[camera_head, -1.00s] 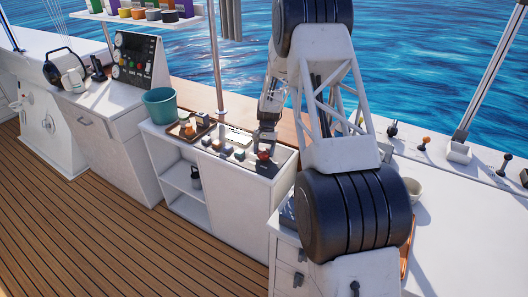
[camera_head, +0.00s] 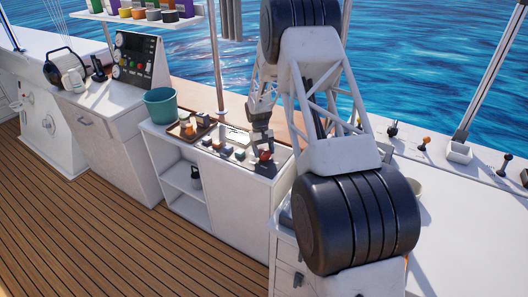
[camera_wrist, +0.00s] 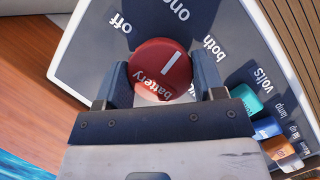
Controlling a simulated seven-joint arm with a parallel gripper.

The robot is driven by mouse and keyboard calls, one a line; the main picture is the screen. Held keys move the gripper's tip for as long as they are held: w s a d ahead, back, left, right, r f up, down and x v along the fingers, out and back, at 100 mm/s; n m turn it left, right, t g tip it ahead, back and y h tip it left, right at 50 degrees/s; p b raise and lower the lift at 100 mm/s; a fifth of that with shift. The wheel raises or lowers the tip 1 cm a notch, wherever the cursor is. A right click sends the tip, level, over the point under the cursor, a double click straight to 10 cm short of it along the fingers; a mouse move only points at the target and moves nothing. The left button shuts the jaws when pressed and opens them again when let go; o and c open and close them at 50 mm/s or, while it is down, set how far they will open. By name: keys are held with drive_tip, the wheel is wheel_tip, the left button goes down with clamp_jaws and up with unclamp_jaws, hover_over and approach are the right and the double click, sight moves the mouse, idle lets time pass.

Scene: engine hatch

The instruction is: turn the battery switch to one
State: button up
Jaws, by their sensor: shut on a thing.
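The battery switch is a round red knob (camera_wrist: 160,70) with a white line and the word "battery" on its top, on a dark grey panel (camera_wrist: 100,50). The labels "off", "one" and "both" stand around its far side in the wrist view. The white line slants up and right, roughly between "one" and "both"; its exact setting is hard to tell. My gripper (camera_wrist: 163,84) is shut on the knob, one finger on each side. In the head view the knob (camera_head: 265,156) shows small and red under my gripper (camera_head: 261,148).
Blue and orange plugs or switches (camera_wrist: 266,128) sit close to the right of my gripper in the wrist view, by a "volts" label. In the head view a teal bucket (camera_head: 160,106) and a brown tray (camera_head: 180,131) stand left on the counter.

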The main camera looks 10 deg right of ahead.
drive_tip(key=n, duration=0.2)
drive_tip(key=n+h, duration=0.1)
drive_tip(key=n, duration=0.1)
drive_tip(key=shift+a+r+t+h, duration=0.1)
drive_tip(key=shift+t+h, duration=0.2)
drive_tip(key=shift+t, duration=0.1)
drive_tip(key=o, duration=0.9)
drive_tip(key=shift+v, duration=3.85)
